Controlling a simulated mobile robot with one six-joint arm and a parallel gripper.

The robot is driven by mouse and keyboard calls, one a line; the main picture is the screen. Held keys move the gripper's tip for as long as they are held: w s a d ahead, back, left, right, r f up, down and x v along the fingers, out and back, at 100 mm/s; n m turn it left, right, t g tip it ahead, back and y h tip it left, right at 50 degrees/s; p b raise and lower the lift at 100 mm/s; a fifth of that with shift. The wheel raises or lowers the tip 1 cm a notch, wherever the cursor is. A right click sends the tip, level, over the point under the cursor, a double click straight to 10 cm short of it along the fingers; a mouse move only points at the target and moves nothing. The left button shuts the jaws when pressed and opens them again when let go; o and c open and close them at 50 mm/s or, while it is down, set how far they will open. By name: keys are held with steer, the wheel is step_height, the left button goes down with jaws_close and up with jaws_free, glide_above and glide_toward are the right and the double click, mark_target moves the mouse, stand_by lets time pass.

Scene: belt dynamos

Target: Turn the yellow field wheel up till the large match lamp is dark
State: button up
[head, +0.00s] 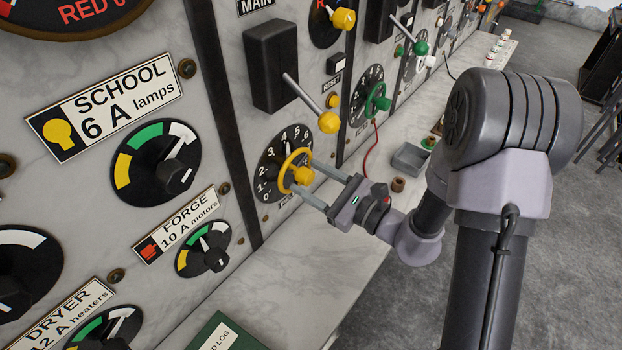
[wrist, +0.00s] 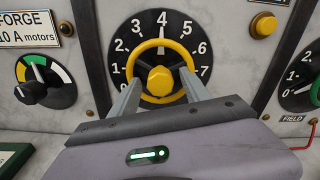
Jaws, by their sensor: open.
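The yellow field wheel (head: 297,172) sits on a black dial numbered from 0 to 7. It also shows in the wrist view (wrist: 160,47), where a white pointer stands at about 4. My gripper (head: 313,176) is open, with one finger on each side of the wheel's yellow hub. In the wrist view my gripper's fingers (wrist: 164,88) reach to the wheel's lower left and lower right; I cannot tell whether they touch the rim. I cannot make out the large match lamp in either view.
A black MAIN switch box (head: 270,66) with a yellow-knobbed lever (head: 328,122) juts out just above the wheel. A green wheel (head: 378,98) with a red cable is to the right. A grey tray (head: 410,158) stands on the marble ledge, and a green log book (head: 226,334) lies nearer.

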steer(key=shift+w+a, duration=0.1)
jaws_close()
steer(key=shift+m+p, duration=0.3)
steer(key=m+p, duration=0.1)
steer(key=m, duration=0.1)
steer(key=shift+r+m+p, duration=0.1)
steer(key=shift+m+p, duration=0.9)
steer(key=shift+m, duration=0.5)
jaws_free()
